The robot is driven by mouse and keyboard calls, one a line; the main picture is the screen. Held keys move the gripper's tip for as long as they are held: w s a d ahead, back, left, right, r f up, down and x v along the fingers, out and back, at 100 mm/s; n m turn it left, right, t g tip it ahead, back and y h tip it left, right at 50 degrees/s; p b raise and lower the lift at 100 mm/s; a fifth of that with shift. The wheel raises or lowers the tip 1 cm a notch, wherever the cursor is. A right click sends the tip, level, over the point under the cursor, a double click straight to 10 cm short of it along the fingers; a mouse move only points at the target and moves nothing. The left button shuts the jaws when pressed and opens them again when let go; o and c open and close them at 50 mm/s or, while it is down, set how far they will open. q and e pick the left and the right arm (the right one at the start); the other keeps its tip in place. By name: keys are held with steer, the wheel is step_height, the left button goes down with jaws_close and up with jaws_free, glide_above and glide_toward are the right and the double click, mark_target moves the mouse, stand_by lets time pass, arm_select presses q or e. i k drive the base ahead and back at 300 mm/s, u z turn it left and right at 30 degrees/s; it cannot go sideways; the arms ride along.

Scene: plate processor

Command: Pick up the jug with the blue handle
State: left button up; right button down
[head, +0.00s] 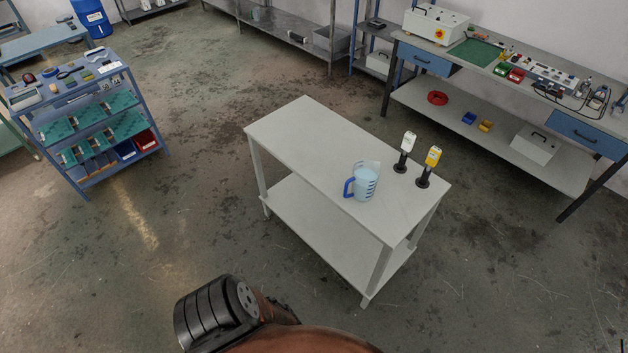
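The jug (366,182) is clear with a light blue tint and has dark marks on its side. It stands upright on the white table (310,140), right of the table's middle. Its blue handle (349,187) points to the left. Nothing touches the jug. Neither of my grippers shows in the head view. Only a black and copper part of my own body is at the bottom, apart from the table.
Two pipette-like tools, one white (408,143) and one yellow (432,158), stand on black bases right of the jug. The table's left half is bare. A workbench (480,110) is at the back right, a blue tool cart (85,115) at the left. Open floor surrounds the table.

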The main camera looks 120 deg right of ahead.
mark_target(366, 174)
steer(key=u, duration=5.7)
steer(key=i, duration=3.05)
steer(key=u, duration=2.6)
